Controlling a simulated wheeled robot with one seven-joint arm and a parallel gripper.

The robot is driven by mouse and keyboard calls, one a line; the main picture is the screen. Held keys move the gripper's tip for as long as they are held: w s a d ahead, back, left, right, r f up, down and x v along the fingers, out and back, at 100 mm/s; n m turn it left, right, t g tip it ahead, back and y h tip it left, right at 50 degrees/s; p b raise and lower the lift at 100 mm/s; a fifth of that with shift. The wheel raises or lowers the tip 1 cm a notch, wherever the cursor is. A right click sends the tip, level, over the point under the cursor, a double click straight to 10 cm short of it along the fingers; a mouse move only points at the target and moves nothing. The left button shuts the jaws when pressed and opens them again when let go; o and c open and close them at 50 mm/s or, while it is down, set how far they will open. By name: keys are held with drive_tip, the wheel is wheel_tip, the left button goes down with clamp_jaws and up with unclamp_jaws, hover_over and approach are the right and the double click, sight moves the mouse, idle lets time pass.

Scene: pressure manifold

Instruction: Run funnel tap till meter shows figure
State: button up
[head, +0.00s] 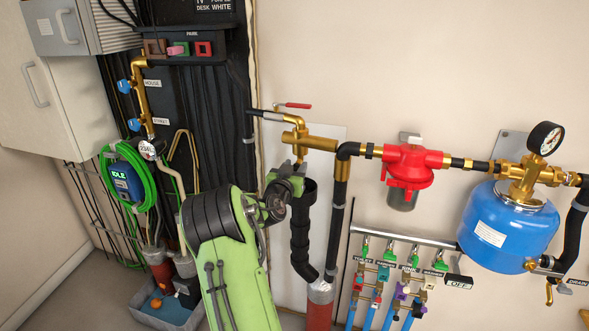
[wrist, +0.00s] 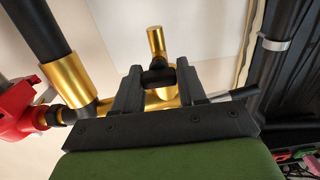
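My gripper (wrist: 157,75) is by the brass tap assembly (head: 312,140) on the wall, which has a red lever (head: 292,105). In the wrist view its two black fingers stand apart on either side of a dark part in front of a brass spout (wrist: 155,42); I cannot tell whether they touch it. A black funnel (head: 306,188) opens just right of my gripper, with a black pipe curving down. A round white meter (head: 147,149) on the left brass pipe shows small digits, perhaps 234. Two blue knobs (head: 124,86) (head: 134,124) sit above it, by small labels.
A red filter (head: 408,165) and a blue tank (head: 508,225) with a gauge (head: 545,138) are to the right. A labelled manifold (head: 400,245) with green-handled valves is below. A blue box reading IDLE (head: 122,180) and a grey tray (head: 165,308) are at left.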

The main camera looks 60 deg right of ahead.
drive_tip(key=c, duration=0.5)
drive_tip(key=shift+n, duration=0.3)
drive_tip(key=n, duration=0.3)
drive_tip(key=shift+w, duration=0.1)
drive_tip(key=shift+w+n, duration=0.1)
drive_tip(key=shift+n, duration=2)
drive_tip(key=o, duration=1)
